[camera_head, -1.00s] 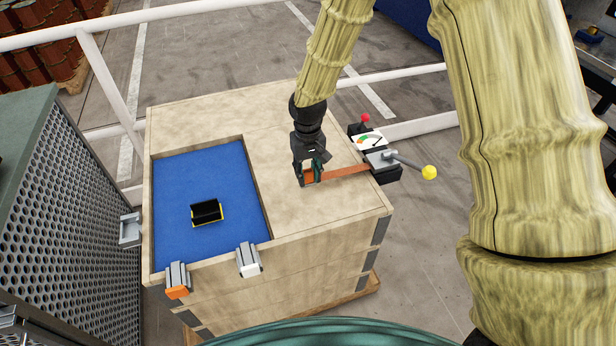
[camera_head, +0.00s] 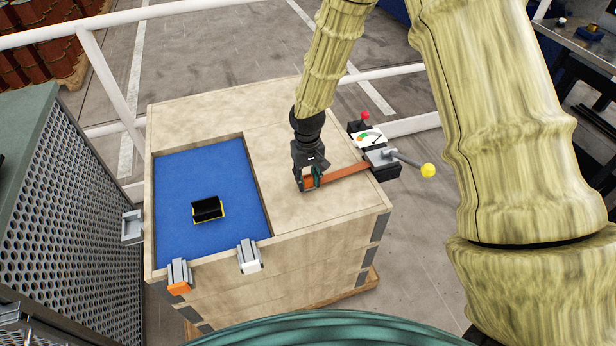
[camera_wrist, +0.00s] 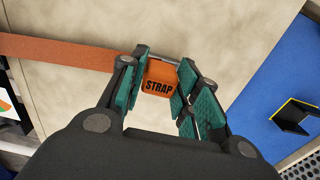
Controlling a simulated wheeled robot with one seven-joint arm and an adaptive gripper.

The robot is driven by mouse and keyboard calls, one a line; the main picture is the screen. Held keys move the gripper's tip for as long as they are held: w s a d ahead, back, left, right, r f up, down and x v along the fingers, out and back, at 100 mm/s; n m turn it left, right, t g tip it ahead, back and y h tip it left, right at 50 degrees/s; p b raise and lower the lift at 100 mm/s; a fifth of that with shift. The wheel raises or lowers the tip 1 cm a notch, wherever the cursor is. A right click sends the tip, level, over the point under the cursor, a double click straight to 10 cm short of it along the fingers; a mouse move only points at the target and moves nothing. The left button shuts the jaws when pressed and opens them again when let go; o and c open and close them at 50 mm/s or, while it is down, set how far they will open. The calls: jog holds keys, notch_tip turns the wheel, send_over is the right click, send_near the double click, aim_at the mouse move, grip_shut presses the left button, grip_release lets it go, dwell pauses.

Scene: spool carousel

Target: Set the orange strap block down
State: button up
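The orange strap block (camera_wrist: 159,79), marked STRAP, sits between my gripper's two teal-padded fingers in the wrist view. The pads appear to press on its sides. In the head view my gripper (camera_head: 309,178) points down over the bare wooden top of the crate, right of the blue recess. The block (camera_head: 309,183) shows small and orange at the fingertips. I cannot tell whether its underside touches the wood. An orange-brown strap (camera_head: 345,174) runs from the block to the tensioner (camera_head: 381,158) at the crate's right edge; it also shows in the wrist view (camera_wrist: 60,50).
A blue recess (camera_head: 180,180) holds a black and yellow open box (camera_head: 208,209). Two grey clamps (camera_head: 179,276) (camera_head: 248,257) sit on the crate's front edge. Bare wood surrounds my gripper.

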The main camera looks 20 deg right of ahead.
aim_at(308, 177)
jog(key=shift+o, duration=1.3)
notch_tip(308, 177, up, 12)
jog(key=b, duration=0.2)
jog(key=shift+r, duration=0.15)
